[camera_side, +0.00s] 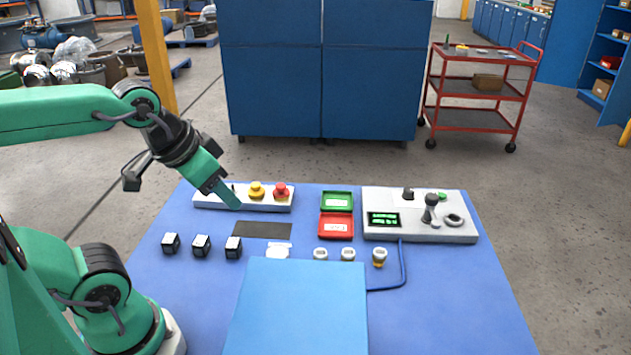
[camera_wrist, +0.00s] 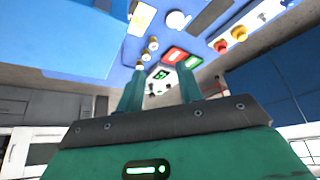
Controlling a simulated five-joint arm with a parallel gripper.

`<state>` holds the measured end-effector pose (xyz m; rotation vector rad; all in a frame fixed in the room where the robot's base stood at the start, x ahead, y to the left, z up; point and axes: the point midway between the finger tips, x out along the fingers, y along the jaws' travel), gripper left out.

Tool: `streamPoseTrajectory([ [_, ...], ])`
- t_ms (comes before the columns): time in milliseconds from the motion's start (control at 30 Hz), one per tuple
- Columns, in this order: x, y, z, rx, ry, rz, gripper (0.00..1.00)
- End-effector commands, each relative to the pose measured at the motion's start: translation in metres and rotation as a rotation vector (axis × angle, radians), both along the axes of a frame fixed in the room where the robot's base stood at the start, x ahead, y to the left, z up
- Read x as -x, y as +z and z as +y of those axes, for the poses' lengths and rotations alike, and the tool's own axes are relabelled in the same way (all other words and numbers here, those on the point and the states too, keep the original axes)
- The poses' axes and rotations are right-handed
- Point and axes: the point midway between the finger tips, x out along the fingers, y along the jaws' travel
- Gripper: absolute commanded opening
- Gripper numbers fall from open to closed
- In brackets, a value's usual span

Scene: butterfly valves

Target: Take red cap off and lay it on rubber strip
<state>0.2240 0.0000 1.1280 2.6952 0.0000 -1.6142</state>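The red cap (camera_side: 281,190) sits at the right end of a white base (camera_side: 268,206), beside a yellow cap (camera_side: 256,190). The red cap also shows in the wrist view (camera_wrist: 220,46). The rubber strip (camera_side: 262,230) is a flat, bare dark strip on the blue mat in front of the base; it also shows in the wrist view (camera_wrist: 210,17). My gripper (camera_side: 236,204) points down and right, left of both caps and in front of the base's left part in the side view. In the wrist view its fingers (camera_wrist: 160,82) stand apart with nothing held between them.
Green (camera_side: 337,201) and red (camera_side: 336,227) trays stand right of the strip. A grey control panel (camera_side: 420,222) with knobs and a cable is farther right. Several dark cubes (camera_side: 201,245) lie at left. A blue block (camera_side: 300,305) fills the front. Small rings (camera_side: 348,254) lie behind it.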

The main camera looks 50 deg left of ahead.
Motion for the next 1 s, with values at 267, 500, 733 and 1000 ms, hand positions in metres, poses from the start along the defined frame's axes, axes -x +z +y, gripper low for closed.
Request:
streamPoseTrajectory([
  [267, 0.0, 0.0, 0.0, 0.0, 0.0, 0.0, 0.52],
  [500, 0.0, 0.0, 0.0, 0.0, 0.0, 0.0, 0.52],
  [733, -0.007, 0.003, 0.003, -0.004, 0.002, 0.014, 0.52],
  [1000, -0.039, 0.012, 0.015, -0.021, 0.009, 0.073, 0.52],
])
